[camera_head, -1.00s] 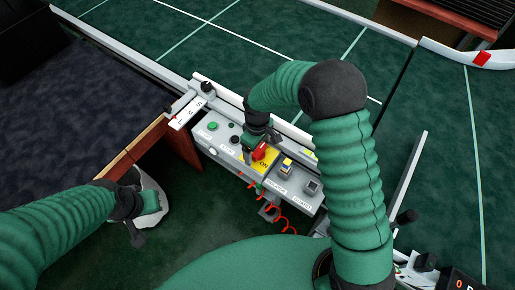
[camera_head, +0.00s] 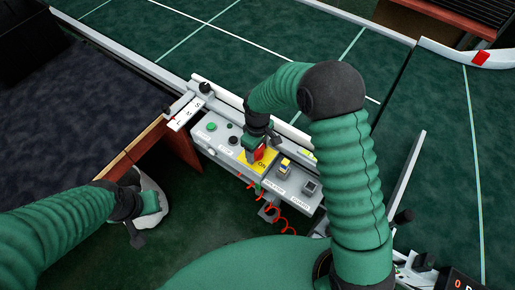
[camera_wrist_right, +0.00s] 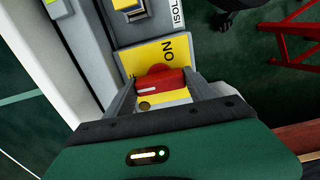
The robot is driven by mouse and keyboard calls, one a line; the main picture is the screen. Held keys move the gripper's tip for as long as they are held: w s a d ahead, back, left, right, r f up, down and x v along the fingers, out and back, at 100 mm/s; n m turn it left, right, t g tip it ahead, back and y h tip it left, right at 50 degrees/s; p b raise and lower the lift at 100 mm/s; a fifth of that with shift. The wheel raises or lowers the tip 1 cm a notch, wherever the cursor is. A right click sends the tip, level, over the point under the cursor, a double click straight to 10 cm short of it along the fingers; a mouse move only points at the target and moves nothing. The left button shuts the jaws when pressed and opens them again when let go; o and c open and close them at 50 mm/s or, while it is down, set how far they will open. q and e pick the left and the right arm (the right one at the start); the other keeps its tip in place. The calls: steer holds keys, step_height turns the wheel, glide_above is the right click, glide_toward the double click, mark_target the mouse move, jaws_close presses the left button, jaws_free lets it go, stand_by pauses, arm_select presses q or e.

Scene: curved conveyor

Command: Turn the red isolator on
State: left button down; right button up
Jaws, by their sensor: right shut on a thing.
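The red isolator handle (camera_head: 260,152) sits on a yellow plate (camera_head: 262,165) marked ON, on the grey control panel. My right gripper (camera_head: 254,148) is over it from above. In the right wrist view the two fingers of my right gripper (camera_wrist_right: 160,97) are on either side of the red handle (camera_wrist_right: 160,80), shut on it. The ON label (camera_wrist_right: 168,48) shows beyond the handle. Part of the handle is hidden by the gripper. My left gripper (camera_head: 144,228) hangs at the lower left, away from the panel; its jaws are too small to tell.
On the panel, a green button (camera_head: 211,127) and a dark button are to the left. A yellow-and-blue switch (camera_head: 285,166) and a grey switch (camera_head: 310,187) are to the right. A red coiled cord (camera_head: 277,215) hangs below. A wooden-edged table stands at left.

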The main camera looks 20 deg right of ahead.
steer(key=shift+w+r, duration=0.15)
steer(key=shift+w, duration=0.05)
steer(key=m+p, duration=0.2)
steer(key=m, duration=0.1)
steer(key=shift+a+r+m, duration=0.1)
steer(key=shift+m, duration=0.3)
steer(key=m+p, duration=0.2)
steer(key=m, duration=0.3)
steer(key=shift+w, duration=0.15)
steer(key=m+p, duration=0.2)
steer(key=m, duration=0.2)
steer(key=shift+r+m, duration=0.1)
steer(key=shift+m, duration=0.3)
steer(key=shift+m+p, duration=0.75)
steer(key=shift+m, duration=1.25)
